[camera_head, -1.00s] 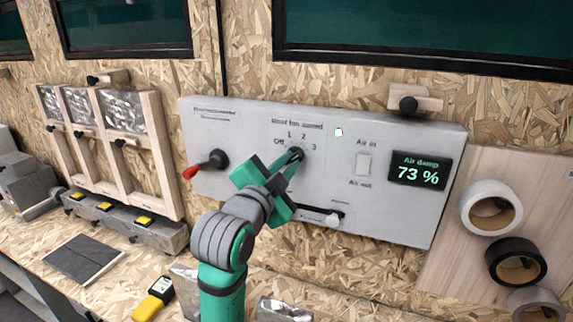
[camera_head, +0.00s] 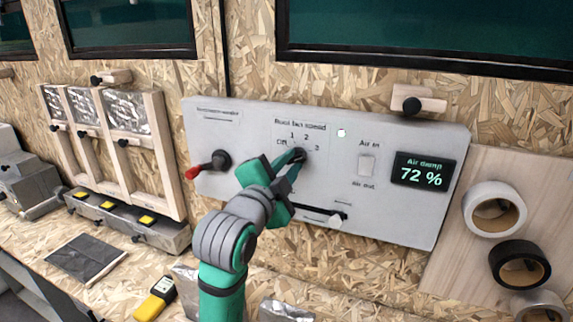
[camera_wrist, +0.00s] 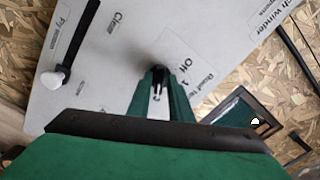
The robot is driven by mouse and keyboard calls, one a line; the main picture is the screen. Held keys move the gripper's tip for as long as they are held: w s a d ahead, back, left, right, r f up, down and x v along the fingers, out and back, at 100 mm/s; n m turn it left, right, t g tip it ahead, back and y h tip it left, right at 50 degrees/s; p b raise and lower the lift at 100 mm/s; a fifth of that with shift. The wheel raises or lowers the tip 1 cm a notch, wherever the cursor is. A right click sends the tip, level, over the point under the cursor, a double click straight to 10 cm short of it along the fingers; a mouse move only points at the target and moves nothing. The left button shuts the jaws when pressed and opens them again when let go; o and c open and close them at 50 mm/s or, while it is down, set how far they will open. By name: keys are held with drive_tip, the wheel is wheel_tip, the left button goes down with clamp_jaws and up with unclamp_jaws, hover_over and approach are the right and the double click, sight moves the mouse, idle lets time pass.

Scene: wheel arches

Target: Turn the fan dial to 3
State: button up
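The fan dial (camera_head: 300,154) is a small dark knob on the grey control panel (camera_head: 390,225), under the "Roof fan speed" label with Off, 1, 2 and 3 around it. My gripper (camera_head: 295,157) reaches up to the panel from below, its fingertips at the dial. In the wrist view the fingers (camera_wrist: 159,85) come together on the dark knob (camera_wrist: 157,69), apparently shut on it. The fingers cover most of the dial, so I cannot tell which mark it points to.
A red-tipped lever (camera_head: 213,165) is left of the dial. A rocker switch (camera_head: 367,166) and a display reading 72 % (camera_head: 420,172) are to the right. A slider (camera_head: 336,219) lies below. Tape rolls (camera_head: 495,209) hang at far right.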

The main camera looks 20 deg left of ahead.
drive_tip(key=shift+o, duration=0.6)
drive_tip(key=shift+d, duration=0.15)
drive_tip(key=s, duration=1.1)
drive_tip(key=shift+a, duration=0.25)
drive_tip(key=shift+w, duration=0.1)
drive_tip(key=shift+w, duration=0.1)
